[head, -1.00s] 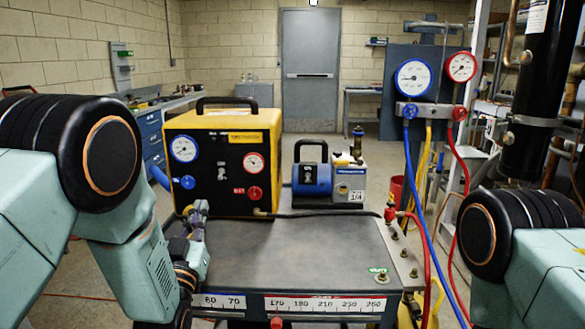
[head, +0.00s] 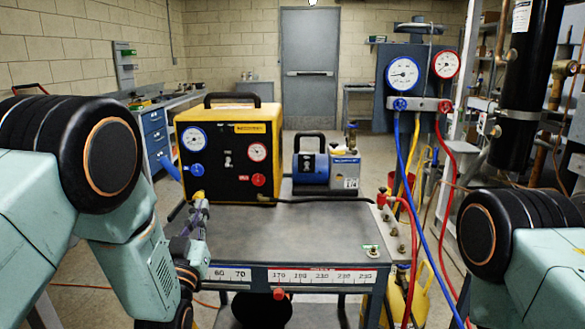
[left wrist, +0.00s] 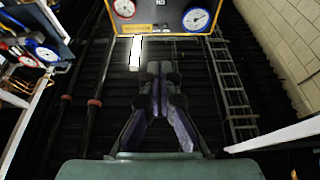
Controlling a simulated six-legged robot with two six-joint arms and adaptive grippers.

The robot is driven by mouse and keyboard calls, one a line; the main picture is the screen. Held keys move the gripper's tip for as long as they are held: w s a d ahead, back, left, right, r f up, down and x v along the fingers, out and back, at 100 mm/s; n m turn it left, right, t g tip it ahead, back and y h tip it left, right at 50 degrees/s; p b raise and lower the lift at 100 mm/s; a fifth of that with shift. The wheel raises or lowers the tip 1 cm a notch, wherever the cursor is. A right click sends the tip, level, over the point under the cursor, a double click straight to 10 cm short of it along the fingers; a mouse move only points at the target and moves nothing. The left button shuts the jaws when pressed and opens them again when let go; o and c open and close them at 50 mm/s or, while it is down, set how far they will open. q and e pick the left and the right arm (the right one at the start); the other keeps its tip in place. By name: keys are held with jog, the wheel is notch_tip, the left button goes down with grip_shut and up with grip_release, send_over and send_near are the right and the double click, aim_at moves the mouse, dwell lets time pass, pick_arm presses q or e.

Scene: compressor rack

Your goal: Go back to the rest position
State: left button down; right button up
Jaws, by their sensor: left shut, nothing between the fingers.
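My left gripper (head: 200,208) is shut and empty. In the head view it appears in front of the left side of the grey cart top (head: 300,230), below the yellow and black recovery machine (head: 230,182). I cannot tell whether it touches the cart. In the left wrist view the gripper's fingers (left wrist: 160,74) are together with nothing between them, and the machine's face with its gauges (left wrist: 165,14) is at the top. My right gripper is out of view; only part of the right arm shows at the right edge.
A blue and grey pump (head: 312,170) stands on the cart. A gauge manifold (head: 422,105) with blue, red and yellow hoses hangs to the right, close to a black vertical cylinder (head: 523,90). A grey door (head: 309,75) is at the back, with open floor before it.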

pick_arm(q)
jog(key=s+a+f+g, duration=0.1)
jog(key=s+f+g, duration=0.15)
jog(key=f, duration=0.35)
jog(key=s+f+g, duration=0.1)
jog(key=f+g, duration=0.3)
jog(key=f, duration=0.3)
jog(key=s+a+f+g, duration=0.2)
jog(key=s+f+g, duration=0.5)
jog(key=s+f, duration=0.7)
jog(key=s+f+g, duration=0.4)
jog(key=s, duration=1)
jog(key=s+a+f+g, duration=0.1)
jog(key=s+f+g, duration=0.3)
jog(key=s, duration=1)
jog(key=shift+n+g+y, duration=0.3)
jog(key=shift+n+g, duration=0.05)
jog(key=shift+n, duration=0.05)
